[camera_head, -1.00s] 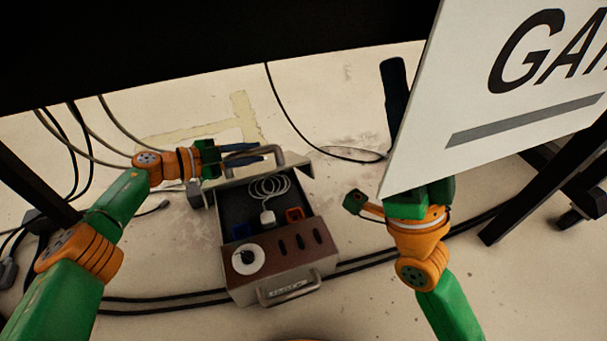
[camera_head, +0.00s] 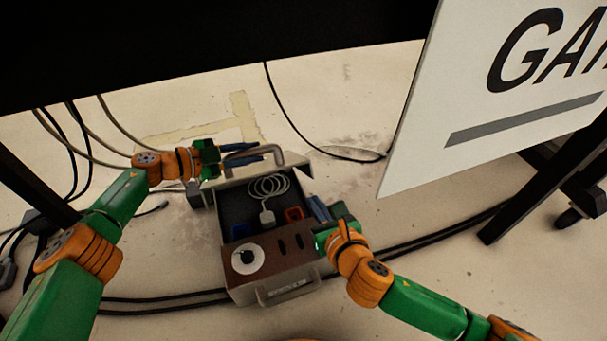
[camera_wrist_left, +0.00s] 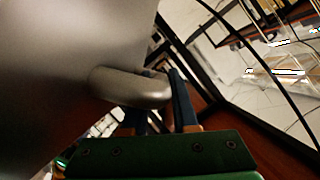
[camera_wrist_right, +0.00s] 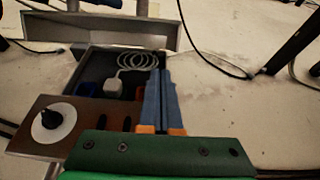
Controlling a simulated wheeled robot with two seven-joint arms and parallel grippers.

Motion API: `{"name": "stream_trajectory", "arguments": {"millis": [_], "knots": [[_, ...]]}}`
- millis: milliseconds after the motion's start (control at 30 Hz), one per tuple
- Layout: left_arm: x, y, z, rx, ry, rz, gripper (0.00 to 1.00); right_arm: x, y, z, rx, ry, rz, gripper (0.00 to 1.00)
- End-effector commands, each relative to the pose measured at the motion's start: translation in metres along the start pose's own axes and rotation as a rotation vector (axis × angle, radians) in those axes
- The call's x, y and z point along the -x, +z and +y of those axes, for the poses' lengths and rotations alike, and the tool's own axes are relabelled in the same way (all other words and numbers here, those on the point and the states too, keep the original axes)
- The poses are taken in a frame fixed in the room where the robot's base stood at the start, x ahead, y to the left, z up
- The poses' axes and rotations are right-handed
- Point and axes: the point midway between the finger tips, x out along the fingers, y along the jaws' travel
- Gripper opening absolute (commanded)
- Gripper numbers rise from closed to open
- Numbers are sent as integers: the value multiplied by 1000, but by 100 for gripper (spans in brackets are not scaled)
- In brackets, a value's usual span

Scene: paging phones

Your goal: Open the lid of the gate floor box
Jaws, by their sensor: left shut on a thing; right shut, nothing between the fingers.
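The gate floor box (camera_head: 236,283) stands on the floor in the head view. Its lid (camera_head: 233,181) is raised at the back, and the dark inside shows a coiled white cable with a plug (camera_head: 268,217). My left gripper (camera_head: 262,152) is shut on the lid's handle at the top of the lid. In the left wrist view the handle (camera_wrist_left: 130,88) reaches in by the fingers. My right gripper (camera_head: 317,208) is shut and empty at the right side of the box. In the right wrist view its fingers (camera_wrist_right: 161,98) lie together, partly hiding the box's right edge.
A white sign (camera_head: 500,90) hangs at the upper right, and a dark panel (camera_head: 200,50) spans the top. Black cables (camera_head: 160,302) run along the floor past the box. A dark stand leg (camera_head: 540,190) is at right.

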Motion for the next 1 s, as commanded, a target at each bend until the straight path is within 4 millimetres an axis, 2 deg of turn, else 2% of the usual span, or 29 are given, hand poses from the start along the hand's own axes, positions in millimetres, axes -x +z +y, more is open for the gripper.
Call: {"name": "stream_trajectory", "arguments": {"millis": [267,333,500,900,1000], "knots": [[0,0,0,0,1,1,0,-60,1,1,-4,1,0,0],[0,0,0,0,1,1,0,-61,17,1,-5,3,-6,0],[0,0,0,0,1,1,0,-65,35,0,-5,2,-3,0],[0,0,0,0,1,1,0,-66,40,0,-5,3,-1,0],[0,0,0,0,1,1,0,-68,46,0,-3,3,-3,0]]}}
